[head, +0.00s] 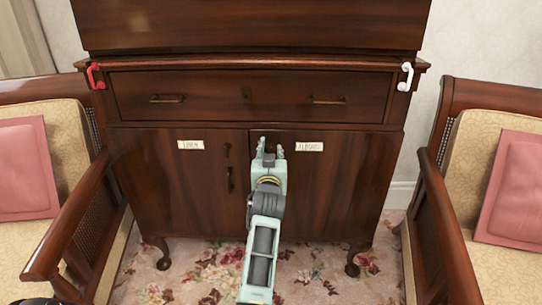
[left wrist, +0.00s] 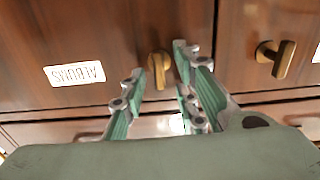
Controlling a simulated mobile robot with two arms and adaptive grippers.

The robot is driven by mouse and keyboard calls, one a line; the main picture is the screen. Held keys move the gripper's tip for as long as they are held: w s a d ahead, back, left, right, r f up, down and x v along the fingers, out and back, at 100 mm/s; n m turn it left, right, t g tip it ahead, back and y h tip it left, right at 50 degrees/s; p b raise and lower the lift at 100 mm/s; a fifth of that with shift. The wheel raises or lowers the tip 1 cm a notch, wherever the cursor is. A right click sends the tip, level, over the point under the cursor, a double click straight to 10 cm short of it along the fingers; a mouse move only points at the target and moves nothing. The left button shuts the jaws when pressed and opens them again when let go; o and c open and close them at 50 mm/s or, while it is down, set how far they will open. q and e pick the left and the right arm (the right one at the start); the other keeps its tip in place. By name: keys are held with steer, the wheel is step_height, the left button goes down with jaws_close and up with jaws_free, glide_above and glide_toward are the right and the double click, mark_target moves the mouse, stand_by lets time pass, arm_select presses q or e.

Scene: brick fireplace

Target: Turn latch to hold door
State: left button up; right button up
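A dark wooden cabinet has a left door (head: 180,165) labelled "LINEN" and a right door (head: 345,185) labelled "ALBUMS". In the left wrist view, a small brass latch (left wrist: 159,66) stands out by the "ALBUMS" label (left wrist: 75,74), its bar roughly upright in the picture. A second brass latch (left wrist: 277,57) is to its right; it shows small on the left door in the head view (head: 227,150). My left gripper (head: 270,148) is in front of the right door's inner edge. Its fingers are open on either side of the first latch; contact is unclear. My right gripper is out of view.
A drawer (head: 245,95) with two pulls spans above the doors. A red hook-like handle (head: 95,76) and a white one (head: 406,77) are at the upper corners. Armchairs with pink cushions flank the cabinet on the left (head: 75,225) and right (head: 445,225). Flowered carpet lies below.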

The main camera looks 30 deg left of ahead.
arm_select(q)
step_height(320, 180, up, 9)
stand_by(0.3)
stand_by(0.4)
